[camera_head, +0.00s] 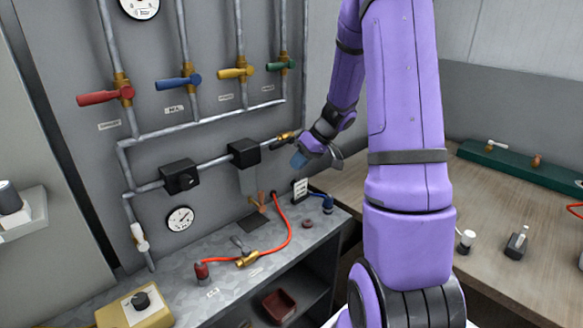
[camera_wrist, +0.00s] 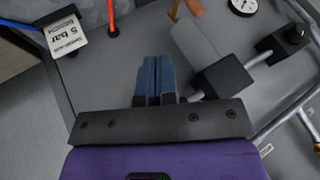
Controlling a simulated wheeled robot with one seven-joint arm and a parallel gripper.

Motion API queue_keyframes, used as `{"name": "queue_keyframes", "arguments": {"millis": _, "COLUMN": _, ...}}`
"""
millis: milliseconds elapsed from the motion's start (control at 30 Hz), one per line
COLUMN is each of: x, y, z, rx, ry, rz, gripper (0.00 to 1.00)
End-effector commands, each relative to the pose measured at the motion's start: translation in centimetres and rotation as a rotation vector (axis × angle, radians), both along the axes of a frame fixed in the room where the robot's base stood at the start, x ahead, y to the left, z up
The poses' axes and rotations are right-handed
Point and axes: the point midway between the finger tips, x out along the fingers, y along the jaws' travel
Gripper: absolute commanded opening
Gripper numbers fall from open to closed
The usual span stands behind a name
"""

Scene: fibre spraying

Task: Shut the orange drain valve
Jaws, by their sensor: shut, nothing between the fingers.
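A small orange drain valve (camera_head: 261,198) sits below the grey bowl (camera_head: 249,181) that hangs under the right black block (camera_head: 244,153) on the wall pipe. In the wrist view an orange end (camera_wrist: 194,7) shows at the top edge, beyond the bowl (camera_wrist: 196,40); the rest is cut off. I cannot tell its handle position clearly. My gripper (camera_head: 299,160) is at the right of the bowl, apart from the valve and higher than it. Its blue fingers (camera_wrist: 157,78) are shut and empty.
A brass fitting (camera_head: 288,136) on the pipe is close to my wrist. An orange hose (camera_head: 289,228) curves over the grey bench (camera_head: 225,290). A pressure label (camera_head: 300,188) stands right of the valve. Red (camera_head: 104,96), blue, yellow and green valves are above.

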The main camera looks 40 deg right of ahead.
Motion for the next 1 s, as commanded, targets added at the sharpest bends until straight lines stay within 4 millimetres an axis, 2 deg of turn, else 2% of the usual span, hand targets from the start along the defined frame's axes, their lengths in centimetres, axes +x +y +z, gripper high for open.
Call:
{"name": "queue_keyframes", "arguments": {"millis": 433, "x": 2.9, "y": 4.1, "z": -6.7, "rx": 0.002, "ry": 0.004, "rz": 0.002, "gripper": 0.00}}
{"name": "queue_keyframes", "arguments": {"millis": 500, "x": 2.9, "y": 5.3, "z": -6.4, "rx": 0.001, "ry": 0.000, "rz": 0.003, "gripper": 0.00}}
{"name": "queue_keyframes", "arguments": {"millis": 700, "x": 2.8, "y": 7.3, "z": -6.4, "rx": 0.000, "ry": 0.001, "rz": 0.000, "gripper": 0.00}}
{"name": "queue_keyframes", "arguments": {"millis": 1000, "x": 2.7, "y": 7.9, "z": -6.4, "rx": 0.000, "ry": 0.000, "rz": -0.001, "gripper": 0.00}}
